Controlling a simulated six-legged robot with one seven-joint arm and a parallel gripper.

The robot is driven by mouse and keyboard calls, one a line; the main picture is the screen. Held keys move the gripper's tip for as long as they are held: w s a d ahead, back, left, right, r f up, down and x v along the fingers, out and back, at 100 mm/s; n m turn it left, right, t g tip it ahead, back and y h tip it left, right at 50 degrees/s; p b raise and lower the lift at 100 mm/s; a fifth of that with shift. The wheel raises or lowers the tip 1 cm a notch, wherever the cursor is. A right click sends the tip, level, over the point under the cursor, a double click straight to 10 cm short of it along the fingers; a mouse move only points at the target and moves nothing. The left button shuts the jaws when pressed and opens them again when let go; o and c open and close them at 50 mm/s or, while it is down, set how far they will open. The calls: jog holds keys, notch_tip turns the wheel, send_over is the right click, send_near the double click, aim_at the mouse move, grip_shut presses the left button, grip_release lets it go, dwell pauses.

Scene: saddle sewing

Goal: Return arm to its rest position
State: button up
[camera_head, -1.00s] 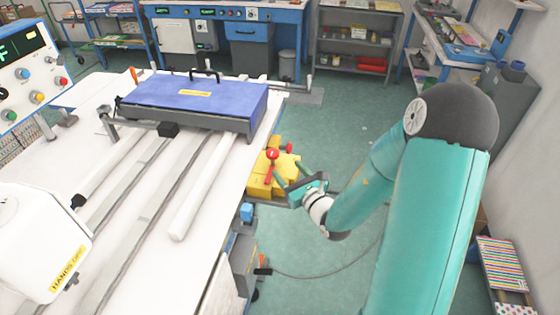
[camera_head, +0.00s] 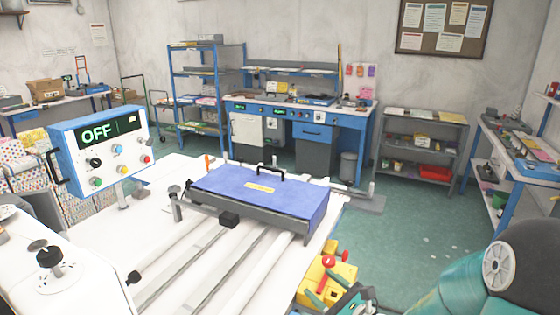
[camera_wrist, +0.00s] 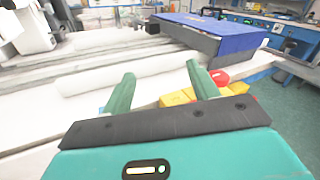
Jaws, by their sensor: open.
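My gripper (camera_wrist: 160,92) shows in the wrist view with its two green fingers spread apart and nothing between them. In the head view my arm is at the lower right, and the gripper (camera_head: 335,288) is partly cut off at the bottom edge. It is beside the right edge of the white sewing table (camera_head: 140,225), close to a yellow and red device (camera_head: 328,280). In the wrist view the fingers point toward the table and a white roll (camera_wrist: 130,72) on it. Part of the yellow device (camera_wrist: 178,97) shows behind the right finger.
A blue-lidded box (camera_head: 260,195) with a black handle sits across rails on the table. A control panel (camera_head: 100,148) reading OFF stands at left. Shelves (camera_head: 425,150) and a blue workbench (camera_head: 300,115) line the back. Green floor (camera_head: 400,230) is clear right of the table.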

jog(key=s+a+r+n+g, duration=0.2)
jog(key=s+a+n+g, duration=0.2)
jog(key=s+n+g, duration=0.3)
jog(key=s+a+r+n+g, duration=0.3)
jog(key=s+a+n+g, duration=0.2)
jog(key=s+n, duration=0.4)
jog(key=s+d+r+n+t+h, duration=0.1)
jog(key=s+d+r+n+h, duration=0.1)
jog(key=d+n+h, duration=0.3)
jog(key=s+d+r+n+t+h, duration=0.2)
jog(key=s+d+r+n+h, duration=0.1)
jog(key=d+r+n+h, duration=0.2)
jog(key=shift+d+r+h, duration=0.3)
jog(key=shift+d+h, duration=0.1)
jog(key=shift+d, duration=0.8)
